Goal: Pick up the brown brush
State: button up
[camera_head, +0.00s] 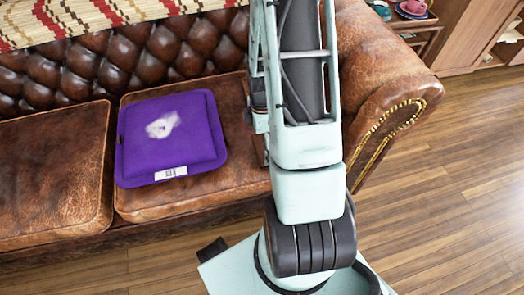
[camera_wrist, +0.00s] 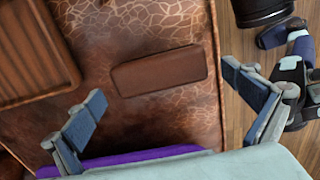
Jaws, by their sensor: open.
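A brown block-shaped object (camera_wrist: 158,72), which looks like the brush, lies on the worn brown leather seat (camera_wrist: 165,125) in the wrist view. No bristles show. My gripper (camera_wrist: 164,84) is open, with one finger to the lower left of the brown object and the other to its right. The object appears between the fingers in the picture; I cannot tell how far above it they are. In the head view my arm covers this part of the sofa, so the brush and fingertips are hidden there.
A purple cushion (camera_head: 172,137) lies on the sofa seat (camera_head: 52,165), and its edge (camera_wrist: 125,160) shows near my left finger. A ribbed brown surface (camera_wrist: 35,50) is at the upper left of the wrist view. The sofa's armrest (camera_head: 385,75) rises right of my arm.

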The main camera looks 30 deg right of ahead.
aim_at(262, 146)
notch_tip(262, 146, down, 4)
jog(key=shift+w+r+b, duration=0.1)
jog(key=shift+b, duration=0.45)
jog(key=shift+r, duration=0.1)
jog(key=c, duration=1)
jog(key=shift+r, duration=0.45)
notch_tip(262, 146, up, 2)
jog(key=shift+r+p, duration=0.2)
jog(key=shift+p, duration=0.5)
jog(key=s+r, duration=0.1)
jog(key=s+a+r+p, duration=0.1)
jog(key=r, duration=0.1)
jog(key=s+r+p, duration=0.1)
jog(key=r, duration=0.1)
jog(key=shift+s+a+r, duration=0.1)
jog(key=shift+s+a, duration=0.05)
jog(key=shift+s, duration=0.25)
jog(key=s+a+r+p, duration=0.1)
jog(key=s+r+p, duration=0.1)
jog(key=s+p, duration=0.2)
jog(key=s+a+r+p, duration=0.2)
jog(key=s+p, duration=0.3)
jog(key=p, duration=0.6)
jog(key=shift+a+r, duration=0.25)
jog(key=shift+r, duration=0.1)
